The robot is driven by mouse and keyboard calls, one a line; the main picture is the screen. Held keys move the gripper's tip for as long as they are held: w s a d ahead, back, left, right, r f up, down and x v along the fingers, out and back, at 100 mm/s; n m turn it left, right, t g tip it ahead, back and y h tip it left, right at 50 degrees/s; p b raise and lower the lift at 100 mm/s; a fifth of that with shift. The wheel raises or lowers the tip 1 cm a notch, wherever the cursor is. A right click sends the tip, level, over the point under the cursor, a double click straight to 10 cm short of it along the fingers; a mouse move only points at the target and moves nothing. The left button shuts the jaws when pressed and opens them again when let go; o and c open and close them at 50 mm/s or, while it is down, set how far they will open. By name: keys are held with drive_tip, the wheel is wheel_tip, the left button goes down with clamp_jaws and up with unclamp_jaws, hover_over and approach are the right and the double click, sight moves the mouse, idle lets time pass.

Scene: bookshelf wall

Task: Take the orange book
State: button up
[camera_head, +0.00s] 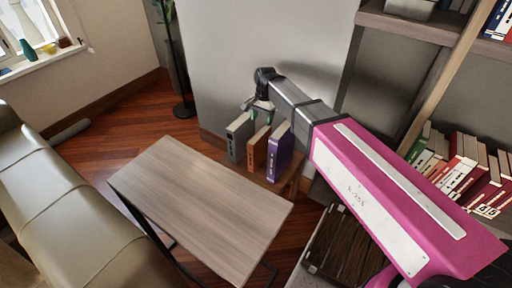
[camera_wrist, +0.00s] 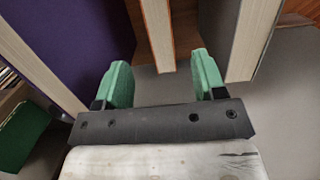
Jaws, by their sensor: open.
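The orange book (camera_head: 257,152) stands upright between a grey book (camera_head: 237,140) and a purple book (camera_head: 279,157) in the head view. My gripper (camera_head: 258,104) is above the row, near the orange book's top. In the wrist view my gripper (camera_wrist: 161,60) is open, with its green fingers spread and nothing held. The orange book (camera_wrist: 158,35) shows its pale page edge in line with the gap between the fingers. The purple book (camera_wrist: 85,45) is to its left and the grey book (camera_wrist: 240,40) to its right. Whether the fingers overlap the book in depth is unclear.
The books stand on a low wooden surface (camera_head: 291,187) against the grey wall (camera_head: 265,35). A wooden table (camera_head: 200,205) stands in front, beside a beige sofa (camera_head: 65,205). Bookshelves (camera_head: 435,30) with many books are at the right. A green book (camera_wrist: 22,135) shows at the wrist view's left.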

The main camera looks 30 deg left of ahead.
sight(260, 134)
drive_tip(key=f, duration=0.5)
drive_tip(key=shift+s, duration=0.25)
drive_tip(key=shift+s+f, duration=0.2)
drive_tip(key=shift+f, duration=0.7)
drive_tip(key=shift+s+f, duration=0.15)
drive_tip(key=shift+f, duration=0.8)
drive_tip(key=shift+s+f, duration=0.2)
drive_tip(key=shift+f, duration=0.7)
drive_tip(key=shift+c, duration=0.3)
clamp_jaws()
